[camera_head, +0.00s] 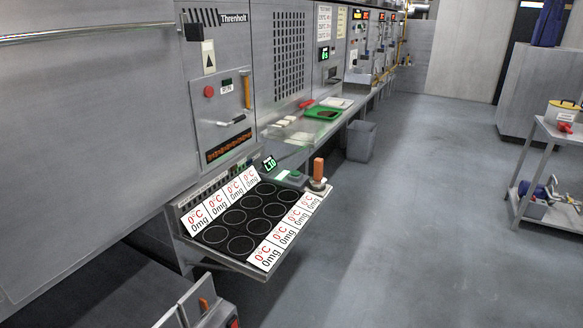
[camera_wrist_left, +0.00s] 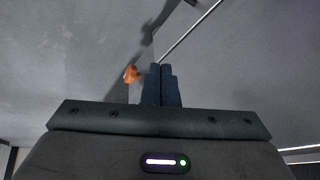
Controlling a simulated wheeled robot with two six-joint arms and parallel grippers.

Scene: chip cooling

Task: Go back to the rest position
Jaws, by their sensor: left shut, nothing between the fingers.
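My left gripper (camera_wrist_left: 160,82) shows only in the left wrist view, with its two dark fingers side by side, touching, and nothing held between them. Behind the fingertips are plain grey surfaces and a thin bright rod or edge (camera_wrist_left: 190,28). A small orange thing (camera_wrist_left: 131,74) shows just left of the fingers; I cannot tell what it is. Neither arm and neither gripper shows in the head view. My right gripper is not in view.
A shelf with black round pads and white readout cards (camera_head: 263,256) juts from the grey machine wall (camera_head: 100,110). An orange-handled tool (camera_head: 318,170) stands at its right corner. A grey bin (camera_head: 360,141) and a cart (camera_head: 548,185) stand further off. The floor (camera_head: 420,220) between is clear.

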